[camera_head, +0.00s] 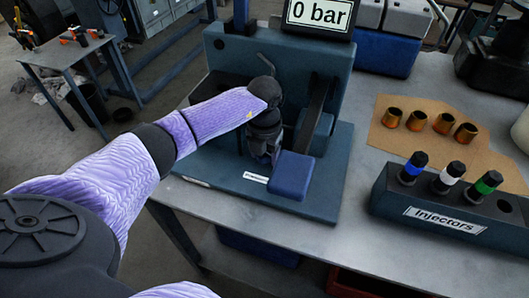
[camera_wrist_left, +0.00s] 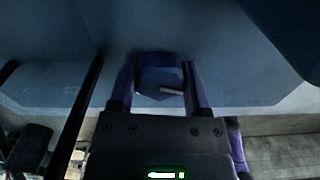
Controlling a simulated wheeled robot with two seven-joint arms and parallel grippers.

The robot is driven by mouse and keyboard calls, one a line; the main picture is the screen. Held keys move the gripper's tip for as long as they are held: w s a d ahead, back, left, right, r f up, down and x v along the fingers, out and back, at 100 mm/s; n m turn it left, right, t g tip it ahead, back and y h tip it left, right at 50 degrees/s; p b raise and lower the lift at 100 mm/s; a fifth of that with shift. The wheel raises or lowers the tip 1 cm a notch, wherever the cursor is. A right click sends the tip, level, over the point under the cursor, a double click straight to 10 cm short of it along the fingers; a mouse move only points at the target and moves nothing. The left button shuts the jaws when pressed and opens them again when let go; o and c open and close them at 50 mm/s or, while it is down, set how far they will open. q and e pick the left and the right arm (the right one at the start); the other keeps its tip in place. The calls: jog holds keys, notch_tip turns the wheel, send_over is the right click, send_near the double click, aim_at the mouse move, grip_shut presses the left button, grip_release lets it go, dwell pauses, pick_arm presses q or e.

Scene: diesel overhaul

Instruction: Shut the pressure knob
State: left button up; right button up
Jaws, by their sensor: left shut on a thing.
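My left gripper (camera_head: 262,150) points down at the blue-grey test stand (camera_head: 330,170), in front of its upright panel. In the left wrist view, the two fingers of the left gripper (camera_wrist_left: 160,68) stand on either side of a small dark blue knob (camera_wrist_left: 158,77) with a pale mark on it, and are shut on it. I take this to be the pressure knob. In the head view the gripper and wrist hide it. The display (camera_head: 320,13) on top of the stand reads 0 bar. My right gripper is not in view.
A blue block (camera_head: 293,175) stands on the base just right of my left gripper, and a dark lever (camera_head: 316,100) rises behind. An injector rack (camera_head: 445,207) with several coloured-banded injectors stands right. The bench's front edge is clear.

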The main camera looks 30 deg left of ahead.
pick_arm(q)
jog(key=m, duration=0.3)
jog(key=shift+m+b, duration=0.3)
jog(key=m, duration=0.3)
jog(key=shift+m+b, duration=0.3)
jog(key=shift+b, duration=0.05)
jog(key=m+b, duration=0.1)
jog(key=m, duration=0.5)
jog(key=shift+m, duration=0.3)
jog(key=o, duration=1.3)
jog(key=shift+c, duration=0.2)
